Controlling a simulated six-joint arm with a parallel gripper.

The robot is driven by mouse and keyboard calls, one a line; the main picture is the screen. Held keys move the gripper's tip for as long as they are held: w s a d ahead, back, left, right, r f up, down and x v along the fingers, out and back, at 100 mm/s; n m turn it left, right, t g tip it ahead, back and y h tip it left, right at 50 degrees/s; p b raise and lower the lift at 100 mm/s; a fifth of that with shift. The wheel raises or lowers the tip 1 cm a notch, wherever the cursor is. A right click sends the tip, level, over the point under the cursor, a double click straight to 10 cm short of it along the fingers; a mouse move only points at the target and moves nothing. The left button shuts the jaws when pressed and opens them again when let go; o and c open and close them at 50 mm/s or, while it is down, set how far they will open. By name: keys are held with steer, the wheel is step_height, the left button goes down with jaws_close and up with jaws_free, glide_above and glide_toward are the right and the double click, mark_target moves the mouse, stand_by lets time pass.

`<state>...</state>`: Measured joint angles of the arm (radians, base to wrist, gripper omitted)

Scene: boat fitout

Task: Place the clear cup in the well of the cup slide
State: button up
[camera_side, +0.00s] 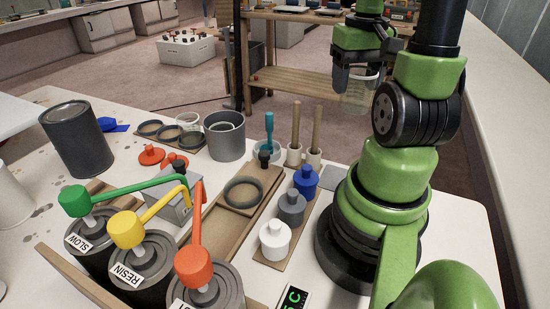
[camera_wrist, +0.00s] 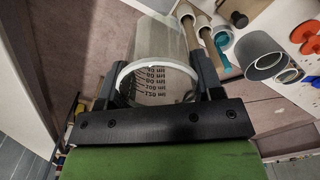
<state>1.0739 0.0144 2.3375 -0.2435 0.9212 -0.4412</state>
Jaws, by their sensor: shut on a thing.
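My gripper (camera_side: 360,78) is raised at the back right in the side view, beyond the table's far edge. It is shut on the clear cup (camera_side: 356,98), which hangs below the jaws and looks roughly upright. In the wrist view the clear cup (camera_wrist: 165,48) sits between the two fingers (camera_wrist: 168,88), with its white rim and volume marks showing. The cup slide appears to be the wooden track (camera_side: 213,232) mid-table in the side view. A square carriage with a dark ring (camera_side: 243,193), apparently the well, sits on its far part and looks empty.
Pumps with green, yellow and orange spouts (camera_side: 128,230) stand at the front left, reaching toward the track. Small white, grey and blue bottles (camera_side: 291,208) line its right side. A grey pot (camera_side: 224,136) and upright wooden-handled tools (camera_side: 316,135) stand behind.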

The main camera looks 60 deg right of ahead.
step_height(320, 180, up, 4)
steer(key=shift+r, duration=0.25)
steer(key=w+a+n, duration=1.5)
steer(key=w+n, duration=0.2)
steer(key=n, duration=0.4)
steer(key=shift+a+f, duration=0.2)
steer(key=shift+f, duration=5.1)
steer(key=shift+a+f, duration=0.15)
steer(key=shift+f, duration=5.15)
